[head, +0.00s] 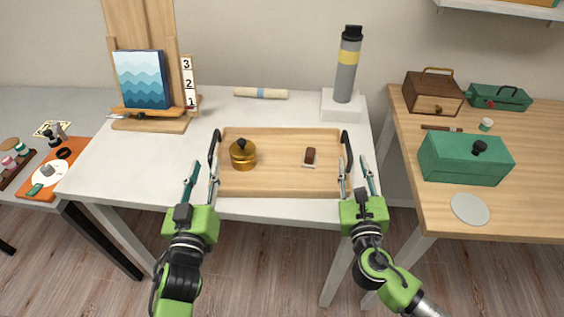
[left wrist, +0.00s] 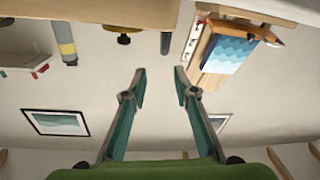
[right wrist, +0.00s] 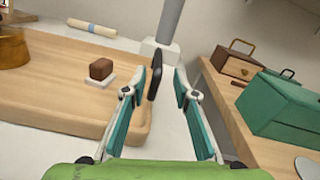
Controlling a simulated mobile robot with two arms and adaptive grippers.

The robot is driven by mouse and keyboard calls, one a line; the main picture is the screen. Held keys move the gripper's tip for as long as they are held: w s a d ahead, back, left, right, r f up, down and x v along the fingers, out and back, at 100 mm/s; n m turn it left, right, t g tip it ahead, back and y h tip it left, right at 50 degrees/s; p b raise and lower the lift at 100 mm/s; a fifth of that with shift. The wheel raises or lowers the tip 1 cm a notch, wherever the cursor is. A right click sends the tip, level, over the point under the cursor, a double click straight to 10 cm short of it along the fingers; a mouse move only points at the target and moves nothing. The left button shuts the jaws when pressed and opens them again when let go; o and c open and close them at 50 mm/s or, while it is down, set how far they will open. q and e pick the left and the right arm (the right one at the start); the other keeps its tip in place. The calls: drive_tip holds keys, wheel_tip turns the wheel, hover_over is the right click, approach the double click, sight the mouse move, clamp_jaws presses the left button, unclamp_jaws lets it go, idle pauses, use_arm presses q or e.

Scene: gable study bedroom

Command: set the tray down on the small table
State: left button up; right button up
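The wooden tray (head: 280,185) lies on the white table (head: 110,180), near its front edge. It has a black upright handle at each end, left (head: 213,148) and right (head: 347,149). A brass pot (head: 242,154) and a brown block on a small white base (head: 310,156) stand on it. My left gripper (head: 204,170) is open at the tray's left end; its handle shows beyond the fingertips in the upside-down left wrist view (left wrist: 166,42). My right gripper (head: 355,168) is open; the right handle (right wrist: 154,72) shows between its fingertips, not clamped.
Behind the tray are an easel with a blue wave picture (head: 142,80), a rolled paper (head: 260,93) and a grey cylinder on a white block (head: 347,70). A wooden table (head: 430,205) at right bears a green box (head: 465,160). A grey table (head: 40,108) stands at left.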

drive_tip(key=s, duration=0.6)
drive_tip(key=shift+s+a, duration=0.1)
idle(0.3)
